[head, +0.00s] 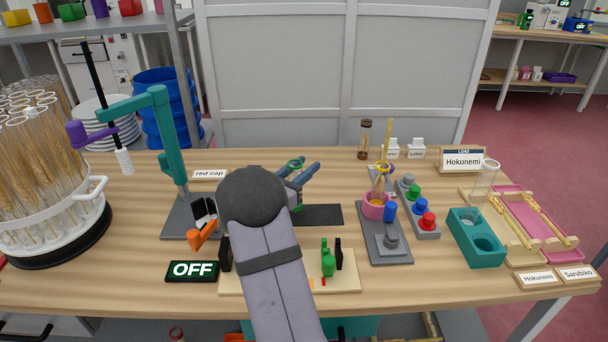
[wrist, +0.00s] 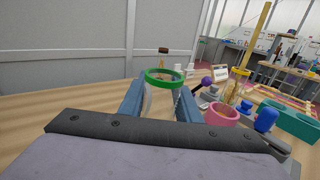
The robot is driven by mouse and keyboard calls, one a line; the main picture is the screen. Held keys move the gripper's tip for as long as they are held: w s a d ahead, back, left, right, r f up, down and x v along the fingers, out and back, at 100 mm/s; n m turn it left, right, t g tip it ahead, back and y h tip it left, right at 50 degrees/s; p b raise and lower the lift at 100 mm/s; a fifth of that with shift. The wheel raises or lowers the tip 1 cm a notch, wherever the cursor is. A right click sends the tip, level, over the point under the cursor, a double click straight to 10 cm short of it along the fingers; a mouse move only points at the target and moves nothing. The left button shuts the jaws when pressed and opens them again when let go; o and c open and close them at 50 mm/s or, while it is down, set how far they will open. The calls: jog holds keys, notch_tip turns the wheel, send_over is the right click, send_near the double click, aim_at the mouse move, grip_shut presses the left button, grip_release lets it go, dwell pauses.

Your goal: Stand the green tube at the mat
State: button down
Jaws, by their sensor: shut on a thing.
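The green tube is clear with a green rim (wrist: 165,76), and it stands roughly upright between the blue fingers of my gripper (wrist: 160,100) in the wrist view. In the head view the green tube (head: 295,164) shows its rim above my gripper (head: 301,180), with some green lower down near the mat. My gripper is shut on the tube. The dark mat (head: 325,214) lies on the table just beside and below the gripper. My arm hides its left part, and I cannot tell whether the tube's base touches it.
A pink pot (head: 376,207) on a grey stand is right of the mat. A teal arm stand (head: 172,150) is to the left. A cream tray (head: 340,284) with small green and black pieces lies in front. A brown-capped vial (head: 365,139) stands behind. A teal block (head: 476,236) stands farther right.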

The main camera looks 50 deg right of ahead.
jog(key=shift+f, duration=1.15)
jog(key=shift+f, duration=0.2)
jog(key=c, duration=1.3)
grip_release()
jog(key=shift+r, duration=0.1)
jog(key=s+a+b, duration=0.1)
jog(key=a, duration=1.1)
jog(key=shift+s, duration=0.3)
